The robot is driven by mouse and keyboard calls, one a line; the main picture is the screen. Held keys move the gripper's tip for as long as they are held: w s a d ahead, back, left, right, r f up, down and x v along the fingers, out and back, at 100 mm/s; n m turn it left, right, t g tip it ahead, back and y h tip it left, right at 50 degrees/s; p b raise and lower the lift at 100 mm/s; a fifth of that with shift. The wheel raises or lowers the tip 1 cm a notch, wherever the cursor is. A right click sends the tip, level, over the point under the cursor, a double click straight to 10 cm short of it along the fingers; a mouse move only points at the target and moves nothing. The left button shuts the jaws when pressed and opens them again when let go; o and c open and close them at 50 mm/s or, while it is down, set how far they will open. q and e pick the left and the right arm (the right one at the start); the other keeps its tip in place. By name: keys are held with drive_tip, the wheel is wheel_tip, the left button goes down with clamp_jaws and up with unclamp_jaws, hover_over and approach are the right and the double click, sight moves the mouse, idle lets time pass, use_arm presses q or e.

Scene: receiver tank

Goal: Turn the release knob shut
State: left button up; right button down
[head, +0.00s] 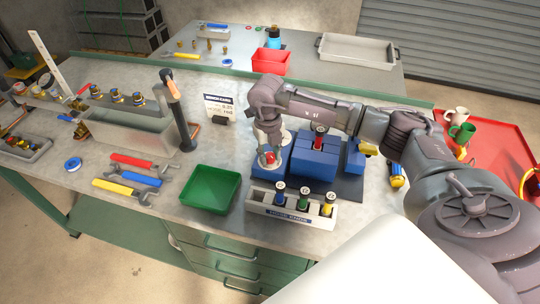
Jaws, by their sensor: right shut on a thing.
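The blue receiver tank (312,164) stands on a dark mat at the right part of the workbench. My right arm reaches in from the right, over the tank. My right gripper (270,160) points down at the tank's left end. It is shut on a small red part, which looks like the release knob (270,156); the fingers hide most of it, and its turn angle cannot be told. A red-collared fitting with a gauge-like top (320,130) stands upright on the tank. My left gripper is not in view.
A white rack (290,213) with several coloured-band pieces stands in front of the tank. A green tray (209,189) is to its left, with wrenches (140,162) farther left. A small sign (220,109) stands behind.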

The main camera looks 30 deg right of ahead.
sight(268, 155)
drive_tip(key=m, duration=0.5)
drive_tip(key=shift+m+b, duration=0.3)
drive_tip(key=shift+b, duration=0.05)
drive_tip(key=m, duration=0.4)
drive_tip(key=shift+w+m, duration=0.1)
drive_tip(key=shift+m, duration=0.2)
drive_tip(key=c, duration=0.8)
unclamp_jaws()
drive_tip(key=shift+r, duration=0.15)
drive_tip(key=r, duration=1.1)
drive_tip(key=shift+w+a+r, duration=0.1)
drive_tip(key=shift+w+r, duration=0.1)
drive_tip(key=shift+r, duration=0.15)
